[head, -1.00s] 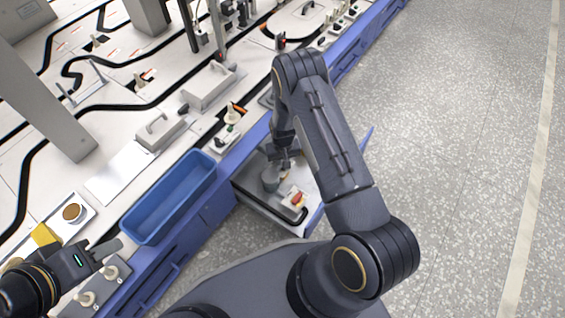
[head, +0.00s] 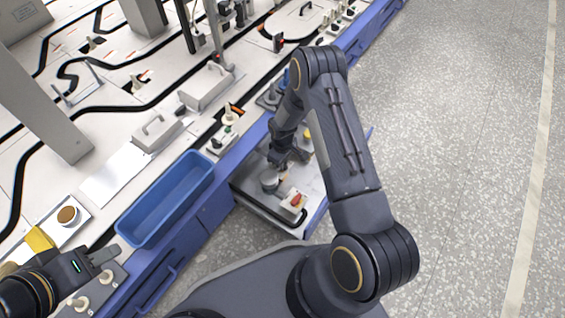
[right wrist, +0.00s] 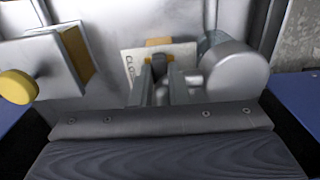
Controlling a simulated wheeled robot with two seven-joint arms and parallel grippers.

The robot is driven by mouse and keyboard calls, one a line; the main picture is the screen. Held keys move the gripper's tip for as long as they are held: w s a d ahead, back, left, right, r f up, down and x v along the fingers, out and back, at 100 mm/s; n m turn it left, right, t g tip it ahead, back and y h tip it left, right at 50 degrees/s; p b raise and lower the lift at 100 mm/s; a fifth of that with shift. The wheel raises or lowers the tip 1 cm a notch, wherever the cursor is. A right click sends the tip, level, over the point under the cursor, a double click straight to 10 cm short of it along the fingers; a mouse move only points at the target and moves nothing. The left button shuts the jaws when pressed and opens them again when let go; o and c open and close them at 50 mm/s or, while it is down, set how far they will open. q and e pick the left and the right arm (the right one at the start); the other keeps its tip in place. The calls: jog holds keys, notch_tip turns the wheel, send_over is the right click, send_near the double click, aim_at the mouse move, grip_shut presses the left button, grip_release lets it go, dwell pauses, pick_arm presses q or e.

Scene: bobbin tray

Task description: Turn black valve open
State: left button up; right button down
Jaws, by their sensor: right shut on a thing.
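The black valve (right wrist: 160,66) shows in the right wrist view as a dark handle in front of a pale plate (right wrist: 183,52) with partly hidden lettering and orange edging. My right gripper (right wrist: 161,84) is shut on the valve handle, one finger on each side.
A grey cylinder (right wrist: 236,75) stands close right of my right gripper. A box with a yellow knob (right wrist: 18,87) is at left. The floor at right is clear.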

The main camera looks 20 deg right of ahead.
jog(key=shift+n, duration=0.3)
jog(key=c, duration=1.4)
grip_release()
notch_tip(320, 180, up, 7)
jog(key=p, duration=0.3)
jog(key=shift+r, duration=0.4)
